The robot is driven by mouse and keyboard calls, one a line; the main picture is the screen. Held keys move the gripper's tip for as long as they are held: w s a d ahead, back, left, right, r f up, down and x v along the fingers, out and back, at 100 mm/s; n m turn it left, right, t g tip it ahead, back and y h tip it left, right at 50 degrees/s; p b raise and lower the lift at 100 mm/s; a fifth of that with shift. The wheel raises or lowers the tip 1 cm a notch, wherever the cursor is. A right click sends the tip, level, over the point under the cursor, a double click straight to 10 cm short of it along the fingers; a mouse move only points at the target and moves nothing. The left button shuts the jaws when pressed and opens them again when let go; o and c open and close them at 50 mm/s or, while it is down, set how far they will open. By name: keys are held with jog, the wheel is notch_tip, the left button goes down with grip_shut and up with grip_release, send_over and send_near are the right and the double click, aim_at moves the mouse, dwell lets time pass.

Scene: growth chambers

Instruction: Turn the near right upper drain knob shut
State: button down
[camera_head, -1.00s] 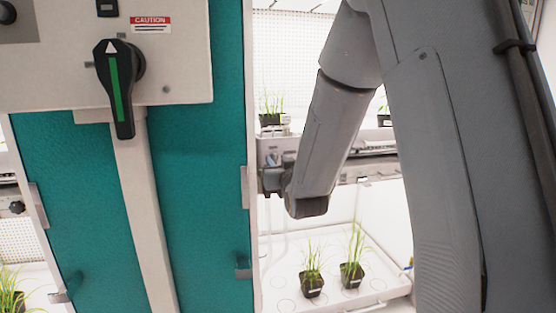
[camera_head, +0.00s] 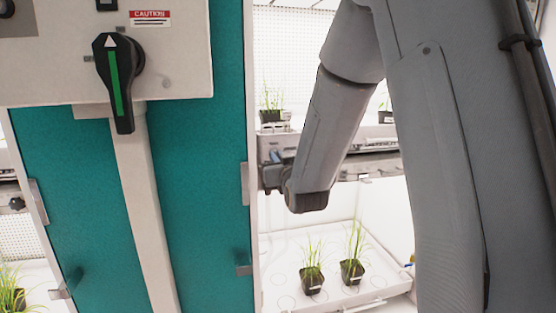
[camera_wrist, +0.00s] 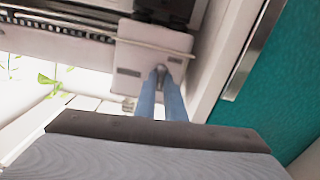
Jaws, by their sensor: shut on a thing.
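In the wrist view, the two blue fingers of my gripper (camera_wrist: 160,88) reach up to a pale plate (camera_wrist: 130,55) under the upper shelf. They are shut on the small grey drain knob (camera_wrist: 160,69), which is mostly hidden between the fingertips. Its turn angle cannot be told. In the head view, my gripper (camera_head: 273,174) is small and dark at the shelf's front edge, just right of the teal panel. The knob cannot be made out apart from it there.
The teal panel (camera_head: 200,190) with a black-and-green switch handle (camera_head: 118,83) stands close on the left. Potted seedlings (camera_head: 312,278) stand on the lower white tray (camera_head: 375,292). Another dark knob (camera_head: 17,204) shows at the far left.

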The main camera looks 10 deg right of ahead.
jog(key=shift+a+f+n+b, duration=0.1)
jog(key=shift+n+b, duration=2)
jog(key=shift+n, duration=2.1)
jog(key=shift+a+f+n+b, duration=0.1)
jog(key=shift+n+b, duration=2)
jog(key=shift+n, duration=2.1)
jog(key=c, duration=1.8)
grip_release()
jog(key=shift+c, duration=0.2)
jog(key=s+b, duration=0.1)
jog(key=s, duration=0.6)
jog(key=shift+s, duration=0.4)
